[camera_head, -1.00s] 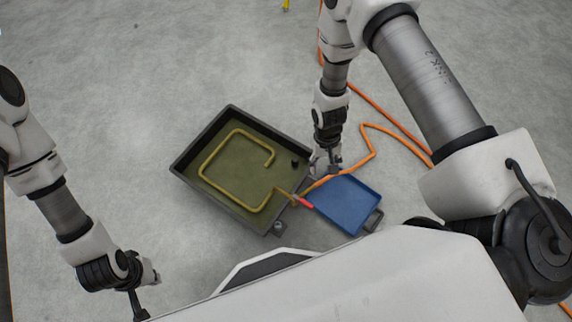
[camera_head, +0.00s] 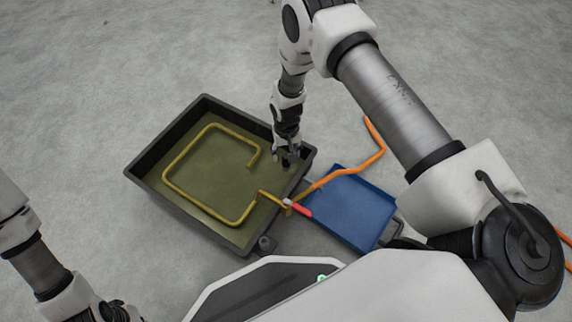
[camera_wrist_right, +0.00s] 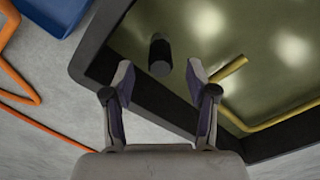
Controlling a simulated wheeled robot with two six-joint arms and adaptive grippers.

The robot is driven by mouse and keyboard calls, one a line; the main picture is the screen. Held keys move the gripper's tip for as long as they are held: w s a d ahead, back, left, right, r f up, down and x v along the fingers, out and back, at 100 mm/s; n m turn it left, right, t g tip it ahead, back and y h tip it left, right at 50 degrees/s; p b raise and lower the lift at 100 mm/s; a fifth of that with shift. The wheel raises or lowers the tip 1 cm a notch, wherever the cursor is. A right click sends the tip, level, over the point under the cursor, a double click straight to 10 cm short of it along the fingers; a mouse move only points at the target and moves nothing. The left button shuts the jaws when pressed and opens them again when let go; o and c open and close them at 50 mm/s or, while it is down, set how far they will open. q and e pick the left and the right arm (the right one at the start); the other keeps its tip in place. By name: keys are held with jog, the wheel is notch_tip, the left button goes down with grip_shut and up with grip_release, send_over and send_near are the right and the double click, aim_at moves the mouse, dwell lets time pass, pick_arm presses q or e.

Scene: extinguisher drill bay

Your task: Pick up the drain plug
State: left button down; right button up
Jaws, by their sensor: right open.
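The drain plug (camera_wrist_right: 160,57) is a short black cylinder standing in the shallow olive liquid of the dark tray (camera_head: 180,211), near the tray's edge. My right gripper (camera_wrist_right: 159,80) is open and empty. In the right wrist view the plug shows just beyond the gap between the two fingertips, apart from both. In the head view the right gripper (camera_head: 290,158) points down over the tray's right corner and largely hides the plug. Of my left arm only the wrist area shows at the bottom left; its fingers cannot be made out.
A yellow bent pipe (camera_head: 166,180) lies in the tray, one end close to the right gripper. A blue tray (camera_head: 345,210) stands to the right. An orange hose (camera_head: 350,169) with a red-tipped piece (camera_head: 298,208) runs across there. The grey floor beyond is clear.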

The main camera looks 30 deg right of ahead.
aim_at(286, 156)
notch_tip(286, 156, down, 4)
jog(key=shift+r+b, duration=0.2)
jog(key=shift+b, duration=0.5)
pick_arm(q)
notch_tip(286, 156, down, 2)
jog(key=shift+f, duration=0.2)
pick_arm(e)
jog(key=shift+r, duration=0.15)
grip_shut()
